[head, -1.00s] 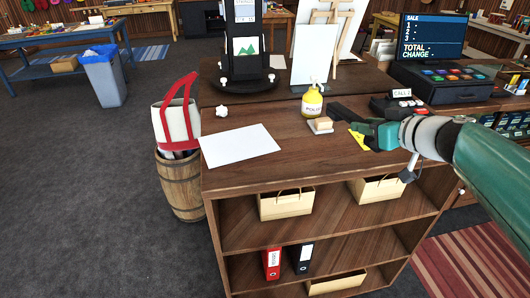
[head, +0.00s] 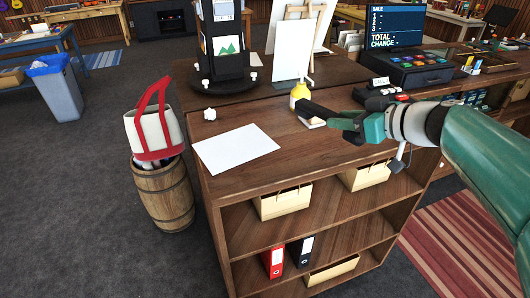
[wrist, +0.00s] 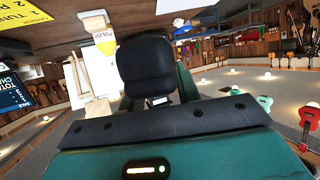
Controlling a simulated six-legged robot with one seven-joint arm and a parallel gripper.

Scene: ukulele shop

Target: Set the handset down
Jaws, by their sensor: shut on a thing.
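The black handset (head: 316,111) is held in my gripper (head: 347,121), above the right part of the wooden counter (head: 222,135). It points out to the left from the green fingers. In the wrist view, the handset's black rounded end (wrist: 146,66) fills the space between the fingers. It appears raised off the counter, but the gap is hard to judge. A dark device with a small "CALL" sign (head: 379,82) stands behind my gripper and is partly hidden by it.
A white sheet (head: 237,149) lies flat on the counter, with a crumpled paper (head: 210,114) behind it. A yellow polish bottle (head: 299,95) stands just behind the handset. A black display tower (head: 222,45) and a till (head: 417,69) stand further back.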

